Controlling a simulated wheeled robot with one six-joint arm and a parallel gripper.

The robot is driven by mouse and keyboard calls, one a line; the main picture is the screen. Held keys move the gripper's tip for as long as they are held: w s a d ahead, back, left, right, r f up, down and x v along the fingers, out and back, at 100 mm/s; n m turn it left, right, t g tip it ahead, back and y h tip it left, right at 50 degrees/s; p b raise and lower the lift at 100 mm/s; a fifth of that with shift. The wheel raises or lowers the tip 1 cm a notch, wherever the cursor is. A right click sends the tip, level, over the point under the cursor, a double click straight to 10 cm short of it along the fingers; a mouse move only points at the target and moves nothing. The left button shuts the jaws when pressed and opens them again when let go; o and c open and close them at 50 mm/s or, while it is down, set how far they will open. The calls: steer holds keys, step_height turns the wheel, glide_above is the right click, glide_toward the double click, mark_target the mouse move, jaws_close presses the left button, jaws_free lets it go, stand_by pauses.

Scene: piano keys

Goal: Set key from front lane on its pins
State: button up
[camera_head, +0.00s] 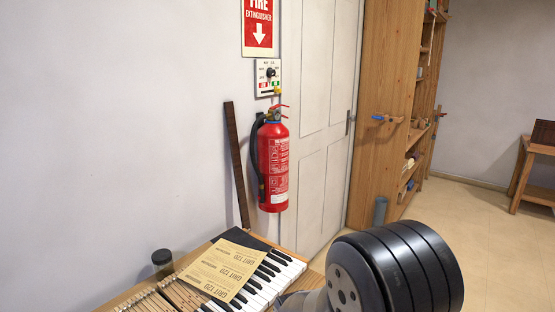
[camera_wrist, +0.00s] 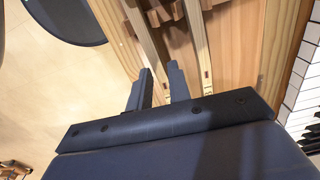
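My gripper (camera_wrist: 160,82) shows in the wrist view with its two dark fingers apart and no clear object held between them. A long pale wooden strip (camera_wrist: 148,36) runs toward the gap between the fingertips; I cannot tell whether it is a loose key or a lane rail. A second pale strip (camera_wrist: 198,45) lies to the right of the fingers. The piano keyboard (camera_head: 277,272) shows at the bottom of the head view, and its white and black keys (camera_wrist: 305,92) show at the right edge of the wrist view. The pins cannot be made out.
Grit 120 sheets (camera_head: 222,268) lie over part of the keyboard. A dark jar (camera_head: 162,262) stands by wooden key sticks (camera_head: 182,295). A long dark bar (camera_head: 237,165) leans on the wall beside a red extinguisher (camera_head: 273,165). Open floor (camera_head: 495,245) lies to the right.

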steer(key=shift+f, duration=0.4)
steer(key=shift+c, duration=0.5)
jaws_close()
